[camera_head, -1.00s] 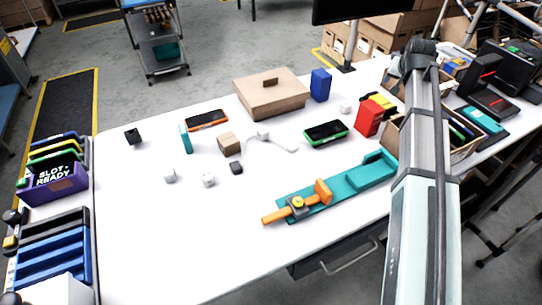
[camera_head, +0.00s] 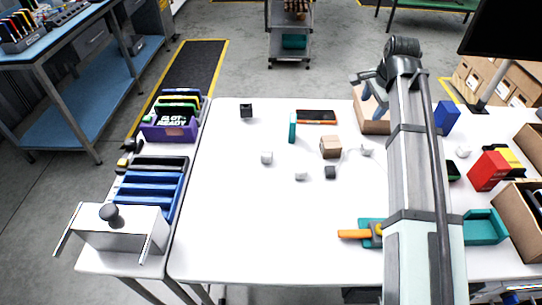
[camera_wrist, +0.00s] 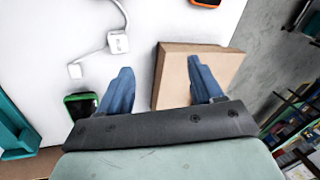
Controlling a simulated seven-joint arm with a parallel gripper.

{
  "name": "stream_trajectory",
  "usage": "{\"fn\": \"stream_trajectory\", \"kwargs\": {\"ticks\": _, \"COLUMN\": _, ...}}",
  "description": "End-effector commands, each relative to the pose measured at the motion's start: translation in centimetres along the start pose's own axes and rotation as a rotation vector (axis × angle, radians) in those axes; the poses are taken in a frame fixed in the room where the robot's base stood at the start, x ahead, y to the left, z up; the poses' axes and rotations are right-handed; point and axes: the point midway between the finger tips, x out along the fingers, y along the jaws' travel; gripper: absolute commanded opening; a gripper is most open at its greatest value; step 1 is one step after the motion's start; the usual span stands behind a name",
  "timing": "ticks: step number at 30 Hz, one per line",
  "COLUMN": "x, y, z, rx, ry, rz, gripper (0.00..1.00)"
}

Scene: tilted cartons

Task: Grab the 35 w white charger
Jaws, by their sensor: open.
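Several small white blocks that look like chargers are on the white table. One white block (camera_head: 267,157) and another white block (camera_head: 300,174) stand left of centre in the head view. A white block with a cable (camera_head: 366,149) is beside my arm, and a further white block (camera_head: 463,152) is at the right. No wattage is readable, so I cannot tell which is 35 W. In the wrist view, the corded block (camera_wrist: 118,42) lies beyond the left finger. My gripper (camera_wrist: 160,68) is open and empty, over the table and the brown carton (camera_wrist: 222,66).
A small brown box (camera_head: 331,147), a dark block (camera_head: 330,172), a teal upright item (camera_head: 293,128) and an orange-edged phone (camera_head: 317,116) surround the white blocks. A red box (camera_head: 489,171) stands right. The table's left front is clear.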

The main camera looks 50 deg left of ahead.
Motion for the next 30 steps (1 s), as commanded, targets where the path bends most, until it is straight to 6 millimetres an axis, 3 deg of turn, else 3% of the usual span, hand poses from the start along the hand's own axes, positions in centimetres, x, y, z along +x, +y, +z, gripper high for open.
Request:
{"fn": "stream_trajectory", "kwargs": {"ticks": 1, "x": 0.1, "y": -0.8, "z": 2.4, "rx": 0.020, "ry": -0.015, "rz": 0.017, "gripper": 0.66}}
{"fn": "stream_trajectory", "kwargs": {"ticks": 9, "x": -0.1, "y": -3.0, "z": 14.0, "rx": 0.180, "ry": -0.058, "rz": 0.125, "gripper": 0.66}}
{"fn": "stream_trajectory", "kwargs": {"ticks": 18, "x": -1.1, "y": -3.4, "z": 25.7, "rx": 0.344, "ry": -0.049, "rz": 0.247, "gripper": 0.66}}
{"fn": "stream_trajectory", "kwargs": {"ticks": 24, "x": -1.6, "y": -3.0, "z": 30.0, "rx": 0.410, "ry": -0.029, "rz": 0.293, "gripper": 0.66}}
{"fn": "stream_trajectory", "kwargs": {"ticks": 30, "x": -1.1, "y": -2.6, "z": 31.2, "rx": 0.431, "ry": -0.022, "rz": 0.306, "gripper": 0.66}}
